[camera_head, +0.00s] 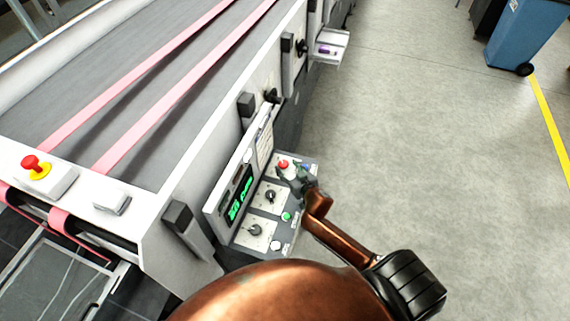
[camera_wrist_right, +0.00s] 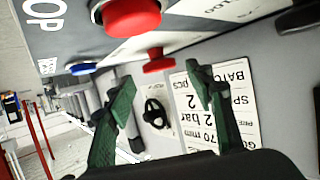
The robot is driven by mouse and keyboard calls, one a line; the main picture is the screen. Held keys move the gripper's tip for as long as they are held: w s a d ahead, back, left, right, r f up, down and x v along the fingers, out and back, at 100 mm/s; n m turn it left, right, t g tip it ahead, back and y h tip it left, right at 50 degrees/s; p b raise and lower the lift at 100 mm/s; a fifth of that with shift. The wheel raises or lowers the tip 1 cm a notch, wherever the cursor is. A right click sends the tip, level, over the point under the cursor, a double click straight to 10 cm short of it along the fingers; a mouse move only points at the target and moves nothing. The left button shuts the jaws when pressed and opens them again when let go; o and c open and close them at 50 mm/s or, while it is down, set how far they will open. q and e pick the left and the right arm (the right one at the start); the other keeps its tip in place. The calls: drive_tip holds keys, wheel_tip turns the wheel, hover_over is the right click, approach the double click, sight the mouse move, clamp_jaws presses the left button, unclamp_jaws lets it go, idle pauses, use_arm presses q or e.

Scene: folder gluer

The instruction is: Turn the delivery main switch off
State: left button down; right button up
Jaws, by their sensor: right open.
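The delivery control panel (camera_head: 240,243) juts from the machine's side. It carries two black rotary knobs, one upper (camera_head: 270,195) and one lower (camera_head: 254,230), a red button (camera_head: 283,164), a green button (camera_head: 287,216) and a white button (camera_head: 275,245). I cannot read which control is the main switch. My right gripper (camera_head: 294,178) is over the panel's far end, close to the red button, open and empty. In the right wrist view, its green fingers (camera_wrist_right: 160,92) are apart, with a large red button (camera_wrist_right: 132,15) above them. My left gripper is not in view.
A screen with green digits (camera_head: 240,205) stands beside the controls. Black handles (camera_head: 270,96) are on the machine's side. A red emergency stop (camera_head: 32,163) sits on the conveyor's near corner. A blue bin (camera_head: 525,35) stands far right. The floor (camera_head: 440,160) on the right is clear.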

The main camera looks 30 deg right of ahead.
sight(283, 165)
drive_tip(key=shift+x, duration=0.9)
drive_tip(key=shift+w+f, duration=0.15)
drive_tip(key=shift+w, duration=0.2)
drive_tip(key=shift+w+f, duration=0.1)
drive_tip(key=shift+w, duration=0.05)
drive_tip(key=shift+c, duration=0.5)
drive_tip(key=c, duration=1)
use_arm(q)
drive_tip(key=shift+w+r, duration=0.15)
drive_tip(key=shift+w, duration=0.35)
use_arm(e)
drive_tip(key=shift+c, duration=0.2)
